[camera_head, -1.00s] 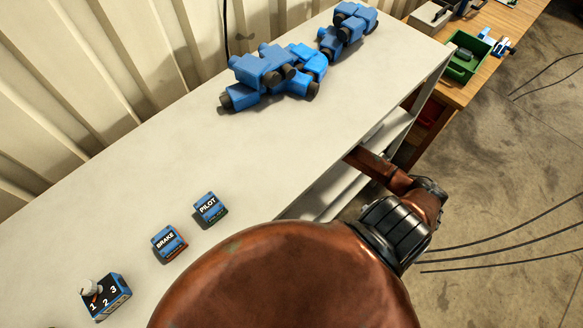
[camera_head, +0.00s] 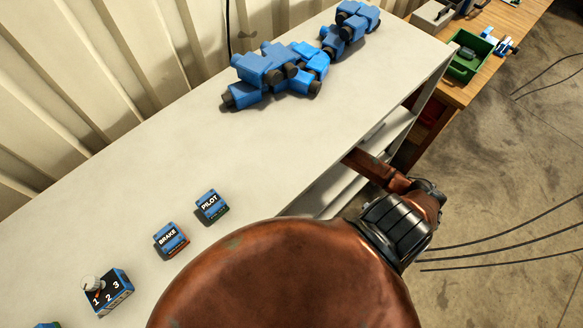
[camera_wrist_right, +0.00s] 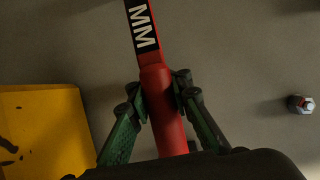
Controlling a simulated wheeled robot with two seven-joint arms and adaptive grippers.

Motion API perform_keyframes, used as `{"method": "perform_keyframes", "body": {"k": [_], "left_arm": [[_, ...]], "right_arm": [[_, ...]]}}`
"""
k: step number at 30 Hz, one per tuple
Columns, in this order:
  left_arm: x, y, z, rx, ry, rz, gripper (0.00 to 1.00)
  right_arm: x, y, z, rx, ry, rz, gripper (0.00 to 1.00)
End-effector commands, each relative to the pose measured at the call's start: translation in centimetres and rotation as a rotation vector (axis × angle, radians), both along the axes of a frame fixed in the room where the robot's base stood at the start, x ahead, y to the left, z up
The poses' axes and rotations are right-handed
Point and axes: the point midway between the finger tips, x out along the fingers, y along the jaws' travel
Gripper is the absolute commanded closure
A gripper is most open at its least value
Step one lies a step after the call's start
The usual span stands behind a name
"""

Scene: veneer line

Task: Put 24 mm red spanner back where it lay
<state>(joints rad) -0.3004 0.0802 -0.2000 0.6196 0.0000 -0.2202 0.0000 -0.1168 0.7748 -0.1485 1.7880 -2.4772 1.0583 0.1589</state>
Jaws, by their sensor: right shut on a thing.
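The red spanner (camera_wrist_right: 165,115) shows in the right wrist view, its shaft running up out of the top edge. A black label with the white letters "MM" is on the shaft; its number and the spanner's ends are out of view. My right gripper (camera_wrist_right: 158,85) has its green and black fingers on both sides of the shaft and is shut on it. In the head view my copper arm reaches towards the shelf under the pale bench top; the gripper and spanner are hidden there. My left gripper is not in view.
In the right wrist view a yellow object (camera_wrist_right: 40,125) lies at left and a small hex-shaped metal piece (camera_wrist_right: 300,104) at right on a grey surface. The bench top (camera_head: 200,145) holds blue parts (camera_head: 270,75), PILOT (camera_head: 210,204) and BRAKE (camera_head: 170,238) blocks and a 1-2-3 box (camera_head: 108,292).

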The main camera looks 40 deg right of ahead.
Motion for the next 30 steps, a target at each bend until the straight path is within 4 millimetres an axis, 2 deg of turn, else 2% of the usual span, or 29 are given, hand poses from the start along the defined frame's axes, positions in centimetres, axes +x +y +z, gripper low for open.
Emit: {"method": "perform_keyframes", "body": {"k": [19,20,30], "left_arm": [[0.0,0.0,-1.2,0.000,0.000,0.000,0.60],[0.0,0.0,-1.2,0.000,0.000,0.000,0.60],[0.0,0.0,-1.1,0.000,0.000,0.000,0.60]], "right_arm": [[0.1,0.0,-1.4,0.000,-0.003,0.000,1.00],[0.1,0.0,-1.4,0.000,-0.003,0.000,0.86],[0.0,0.0,-1.5,0.000,0.000,0.000,0.62]]}}
